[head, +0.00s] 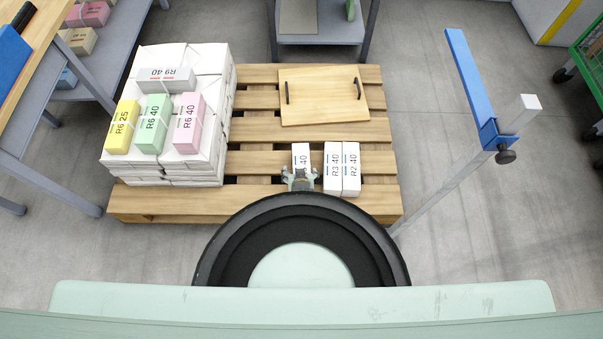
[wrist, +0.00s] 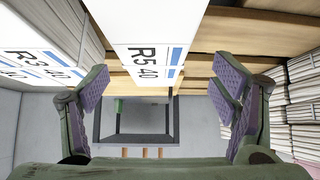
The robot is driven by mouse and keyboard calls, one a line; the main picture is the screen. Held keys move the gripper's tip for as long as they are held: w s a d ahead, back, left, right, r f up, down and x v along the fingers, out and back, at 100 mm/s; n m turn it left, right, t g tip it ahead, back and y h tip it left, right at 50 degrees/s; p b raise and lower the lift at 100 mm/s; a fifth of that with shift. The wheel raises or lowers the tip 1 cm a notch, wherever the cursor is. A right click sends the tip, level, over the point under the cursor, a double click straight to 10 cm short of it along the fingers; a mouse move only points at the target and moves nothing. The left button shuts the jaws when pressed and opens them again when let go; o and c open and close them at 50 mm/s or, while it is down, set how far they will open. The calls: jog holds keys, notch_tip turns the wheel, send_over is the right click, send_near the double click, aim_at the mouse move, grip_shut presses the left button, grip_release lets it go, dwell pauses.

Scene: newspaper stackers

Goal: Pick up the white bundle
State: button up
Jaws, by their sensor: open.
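A white bundle marked R5 40 (wrist: 148,55) is in the middle of the wrist view, between the spread fingers of my gripper (wrist: 160,88) in the picture. Clear gaps show on both sides, and no finger appears to touch it. In the head view this white bundle (head: 301,153) lies on the wooden pallet (head: 255,160), partly hidden by my gripper (head: 301,180), which is at its near end. Two more white bundles, R3 40 (head: 333,170) and R2 40 (head: 351,170), lie side by side to its right. My gripper is open and empty.
A tall stack of white paper (head: 190,60) stands on the pallet's left, with yellow (head: 123,126), green (head: 153,124), pink (head: 189,123) and grey (head: 167,80) bundles on top. A wooden board (head: 318,97) with dark handles lies behind. A blue-topped post (head: 468,85) stands right.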

aim_at(302, 166)
jog(key=b+x, duration=0.2)
jog(key=x, duration=0.1)
jog(key=b+x, duration=0.1)
jog(key=b, duration=0.1)
jog(key=shift+w+d+f, duration=0.25)
jog(key=shift+d, duration=0.15)
jog(key=shift+w+f+b, duration=0.15)
jog(key=shift+w+b, duration=0.2)
jog(key=shift+w, duration=0.05)
jog(key=shift+c, duration=0.6)
grip_shut()
jog(key=shift+w+r, duration=0.1)
jog(key=shift+r, duration=0.1)
